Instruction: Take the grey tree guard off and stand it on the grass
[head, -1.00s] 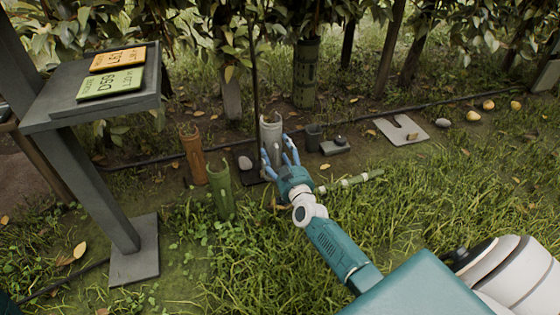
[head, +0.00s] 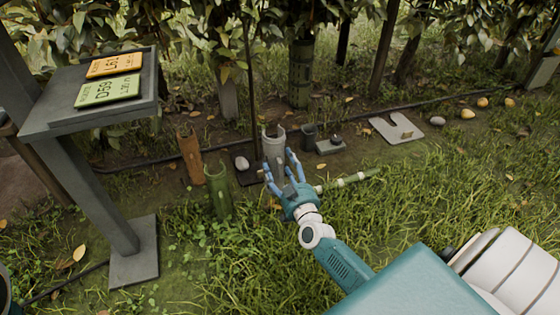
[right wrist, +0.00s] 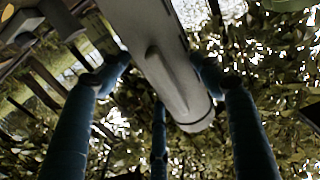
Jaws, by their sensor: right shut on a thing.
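The grey tree guard (head: 273,138) is an upright, open-topped tube in the head view, just right of a thin dark trunk (head: 253,100). My right gripper (head: 279,162) has its blue fingers around the guard and is shut on it. The hand covers the guard's lower part, so I cannot tell whether its base touches the ground. In the right wrist view the guard (right wrist: 165,50) is a pale grey tube with a raised rib, between my blue fingers (right wrist: 160,68). My left gripper is not in view.
A brown tube (head: 188,153) and a green tube (head: 218,192) stand at left. A small dark cup (head: 309,136), grey slab (head: 331,147) and notched plate (head: 383,128) lie to the right. A green-white stick (head: 348,181) lies on the grass. Open grass (head: 440,180) spreads right.

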